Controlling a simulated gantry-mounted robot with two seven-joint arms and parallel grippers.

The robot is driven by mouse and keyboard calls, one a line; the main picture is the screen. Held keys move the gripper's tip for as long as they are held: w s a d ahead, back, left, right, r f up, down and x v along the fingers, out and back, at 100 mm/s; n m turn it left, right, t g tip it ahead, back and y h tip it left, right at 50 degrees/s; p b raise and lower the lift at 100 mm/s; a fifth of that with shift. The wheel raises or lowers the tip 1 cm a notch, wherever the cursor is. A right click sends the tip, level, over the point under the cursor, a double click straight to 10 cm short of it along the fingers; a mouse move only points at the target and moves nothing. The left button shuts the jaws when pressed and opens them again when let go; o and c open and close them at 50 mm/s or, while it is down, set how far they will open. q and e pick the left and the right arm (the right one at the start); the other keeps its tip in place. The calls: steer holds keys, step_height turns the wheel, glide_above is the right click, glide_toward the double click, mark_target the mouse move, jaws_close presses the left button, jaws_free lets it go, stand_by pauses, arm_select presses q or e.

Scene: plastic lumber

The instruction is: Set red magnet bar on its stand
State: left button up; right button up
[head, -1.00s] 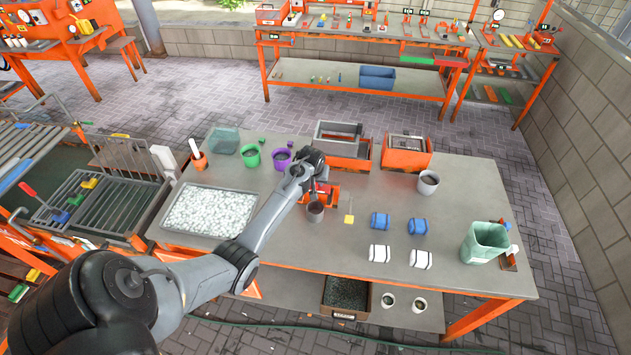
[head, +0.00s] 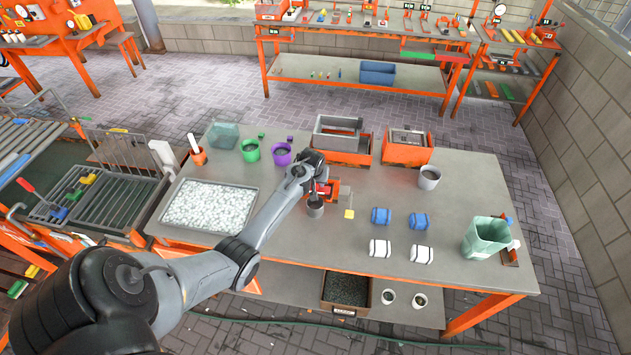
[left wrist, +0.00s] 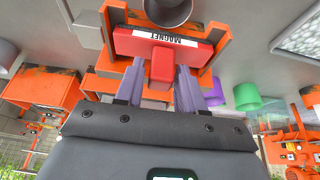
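The red magnet bar (left wrist: 165,45), with a white MAGNET label and a red handle block, shows in the left wrist view. It lies across the orange stand (left wrist: 223,38), between its side uprights. My left gripper (left wrist: 161,66) is at the handle, one finger on each side. A gap shows between the left-hand finger and the handle, so the fingers look open. In the head view the stand (head: 333,192) is near the table's middle, and my left wrist covers much of the bar and the fingertips. My right gripper is not in view.
A grey cup (head: 315,208) stands just in front of the stand. Orange-based bins (head: 406,150) are behind. A white-pellet tray (head: 210,208) lies left, with green (head: 250,151) and purple (head: 282,154) cups behind. Blue (head: 381,216) and white rolls lie right, with clear table around them.

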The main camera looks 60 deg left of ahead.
arm_select(q)
steer(key=o, duration=0.3)
steer(key=shift+o, duration=0.2)
steer(key=v, duration=1)
steer(key=shift+s+r, duration=0.15)
steer(key=shift+r, duration=0.2)
steer(key=shift+d, duration=0.1)
